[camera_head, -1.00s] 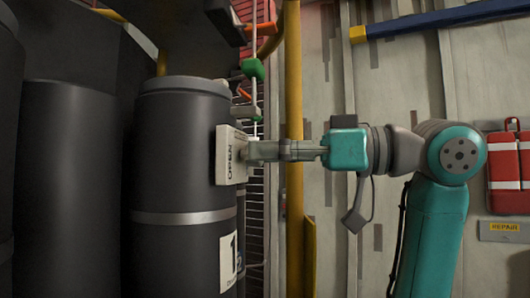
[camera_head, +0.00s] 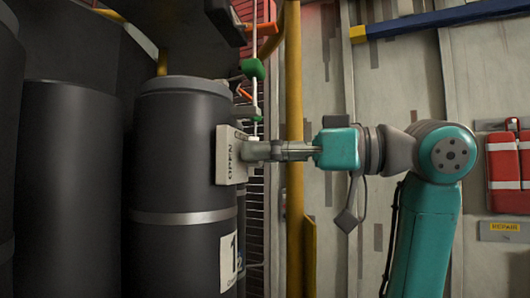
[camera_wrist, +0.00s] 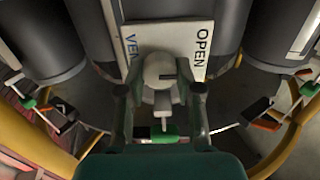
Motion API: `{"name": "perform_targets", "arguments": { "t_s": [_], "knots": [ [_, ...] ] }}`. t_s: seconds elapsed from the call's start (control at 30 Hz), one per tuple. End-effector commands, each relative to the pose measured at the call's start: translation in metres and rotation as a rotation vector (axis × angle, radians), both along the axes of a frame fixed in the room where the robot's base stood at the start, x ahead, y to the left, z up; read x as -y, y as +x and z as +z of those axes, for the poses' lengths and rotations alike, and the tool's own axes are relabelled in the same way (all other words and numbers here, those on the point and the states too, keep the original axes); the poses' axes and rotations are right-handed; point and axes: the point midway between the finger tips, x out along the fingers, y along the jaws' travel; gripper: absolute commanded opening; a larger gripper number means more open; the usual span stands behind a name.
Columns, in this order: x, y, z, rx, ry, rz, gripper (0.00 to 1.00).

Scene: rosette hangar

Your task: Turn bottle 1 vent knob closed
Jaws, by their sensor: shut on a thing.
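Bottle 1 (camera_head: 180,190) is a dark cylinder with a light band and a white label reading "1" in the head view. A pale vent plate (camera_head: 228,156) marked "OPEN" is on its right side, and the plate also shows in the wrist view (camera_wrist: 195,38) with "OPEN" and part of "VEN". The vent knob (camera_wrist: 158,70) is a round pale knob in front of the plate. My gripper (camera_wrist: 160,95) has its two fingers on either side of the knob and is shut on it. In the head view my gripper (camera_head: 262,151) meets the plate, hiding the knob.
A yellow pole (camera_head: 294,150) stands just behind my wrist. A green fitting (camera_head: 253,68) and an orange handle (camera_head: 262,27) are above my gripper. More dark cylinders (camera_head: 68,180) stand at left. Red cases (camera_head: 503,170) hang on the right wall.

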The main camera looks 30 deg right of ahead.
Motion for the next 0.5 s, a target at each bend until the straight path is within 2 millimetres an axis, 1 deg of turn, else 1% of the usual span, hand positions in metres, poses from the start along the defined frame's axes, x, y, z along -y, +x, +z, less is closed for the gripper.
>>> {"name": "perform_targets", "arguments": {
  "t_s": [0.27,0.5],
  "knots": [
    [0.0005,0.0006,0.0,-0.108,0.087,0.0,0.0],
    [0.001,0.0012,-0.0002,-0.274,0.222,0.0,0.0]
  ]
}}
